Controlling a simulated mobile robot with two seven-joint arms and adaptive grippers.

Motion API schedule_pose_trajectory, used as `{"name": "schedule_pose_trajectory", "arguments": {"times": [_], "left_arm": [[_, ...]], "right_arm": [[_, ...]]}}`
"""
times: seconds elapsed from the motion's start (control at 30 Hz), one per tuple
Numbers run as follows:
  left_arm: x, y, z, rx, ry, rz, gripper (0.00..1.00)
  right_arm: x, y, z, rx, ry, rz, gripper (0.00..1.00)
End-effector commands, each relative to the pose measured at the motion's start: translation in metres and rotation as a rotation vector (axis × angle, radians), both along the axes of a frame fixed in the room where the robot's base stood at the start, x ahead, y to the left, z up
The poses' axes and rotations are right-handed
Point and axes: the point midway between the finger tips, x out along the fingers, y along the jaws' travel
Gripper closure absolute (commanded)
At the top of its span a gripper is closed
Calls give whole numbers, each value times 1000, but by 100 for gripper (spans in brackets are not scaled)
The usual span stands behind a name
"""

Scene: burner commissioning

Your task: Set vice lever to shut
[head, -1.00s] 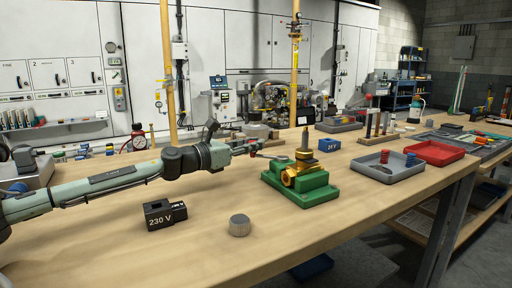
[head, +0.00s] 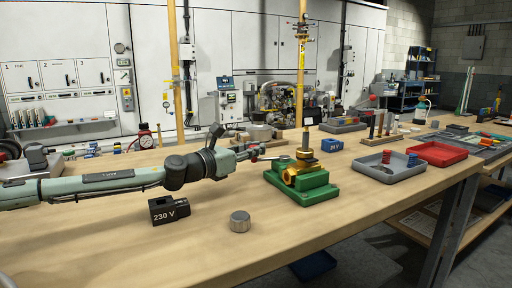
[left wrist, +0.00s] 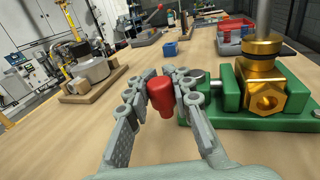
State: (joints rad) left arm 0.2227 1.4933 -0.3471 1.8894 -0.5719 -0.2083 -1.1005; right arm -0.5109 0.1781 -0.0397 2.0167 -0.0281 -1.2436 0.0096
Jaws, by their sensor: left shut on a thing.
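The green vice (head: 318,194) stands on the bench and holds a brass valve body (head: 300,170) with an upright stem. The vice and the brass body (left wrist: 262,88) also fill the right of the left wrist view. The vice lever (head: 277,157) is a thin bar that reaches left from the vice, roughly level. Its red knob (left wrist: 160,96) sits between my left fingers in the left wrist view. My left gripper (head: 257,152) is shut on this knob, just left of the vice. My right gripper is not in view.
A black 230 V block (head: 168,210) and a grey knurled cap (head: 240,222) lie in front of my left arm. A blue block (head: 331,145) stands behind the vice. A grey tray (head: 372,171) and a red tray (head: 436,153) lie right.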

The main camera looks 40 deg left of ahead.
Motion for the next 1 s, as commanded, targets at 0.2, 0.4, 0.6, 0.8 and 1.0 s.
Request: {"name": "schedule_pose_trajectory", "arguments": {"times": [0.2,0.4,0.6,0.8,1.0], "left_arm": [[-4,-1,-2,5,4,6,100],[-9,-7,-2,5,4,6,100],[-13,-15,-1,1,3,6,100],[-16,-22,-1,-1,2,78,100],[-18,-25,-2,0,3,116,100]], "right_arm": [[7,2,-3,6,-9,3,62],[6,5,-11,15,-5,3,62],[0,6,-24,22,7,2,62],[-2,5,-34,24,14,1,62],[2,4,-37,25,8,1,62]]}}
